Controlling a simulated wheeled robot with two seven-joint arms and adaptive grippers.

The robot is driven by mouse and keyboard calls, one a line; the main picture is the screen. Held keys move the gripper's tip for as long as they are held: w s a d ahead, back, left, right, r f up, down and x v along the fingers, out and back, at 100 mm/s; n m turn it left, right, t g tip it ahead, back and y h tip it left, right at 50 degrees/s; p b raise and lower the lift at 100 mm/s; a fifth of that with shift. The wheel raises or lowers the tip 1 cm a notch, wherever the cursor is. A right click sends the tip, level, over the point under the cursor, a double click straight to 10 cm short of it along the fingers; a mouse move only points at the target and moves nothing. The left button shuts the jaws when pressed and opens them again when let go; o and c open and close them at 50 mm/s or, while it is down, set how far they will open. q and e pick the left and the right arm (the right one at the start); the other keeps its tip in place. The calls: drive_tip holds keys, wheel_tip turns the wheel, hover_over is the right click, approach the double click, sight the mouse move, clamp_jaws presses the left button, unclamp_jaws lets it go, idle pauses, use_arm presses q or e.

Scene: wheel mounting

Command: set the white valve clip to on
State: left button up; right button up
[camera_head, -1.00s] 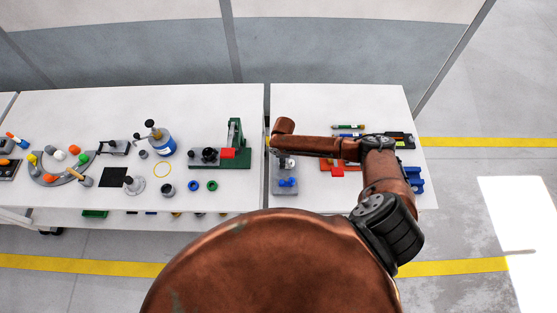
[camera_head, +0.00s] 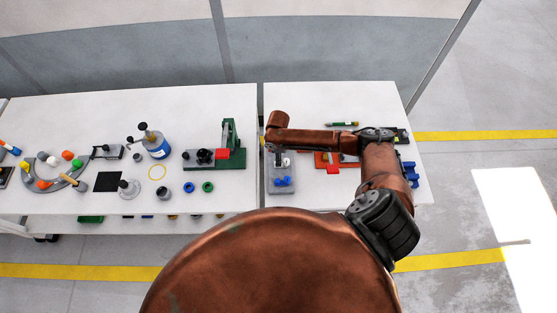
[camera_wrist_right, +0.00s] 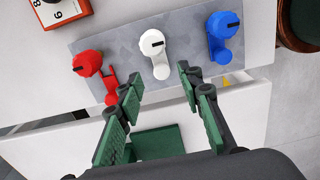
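In the right wrist view, a grey valve plate (camera_wrist_right: 118,55) carries a red clip (camera_wrist_right: 88,64) at left, the white valve clip (camera_wrist_right: 150,42) in the middle and a blue clip (camera_wrist_right: 222,26) at right. The white clip's lever points down in the picture, towards my gripper. My right gripper (camera_wrist_right: 159,76) is open, with nothing held. Its fingertips lie to either side of the white lever's end; contact cannot be told. In the head view, the plate (camera_head: 281,172) is partly under my right arm, and the gripper is mostly hidden. My left gripper is out of view.
A box with numbers (camera_wrist_right: 60,10) lies beside the plate near the red clip. In the head view, a green-based fixture (camera_head: 232,158) with a red block stands on the left table, across a narrow gap. A red item (camera_head: 328,162) lies right of the plate.

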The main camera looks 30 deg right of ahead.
wheel_tip(320, 180, up, 9)
idle(0.3)
idle(0.5)
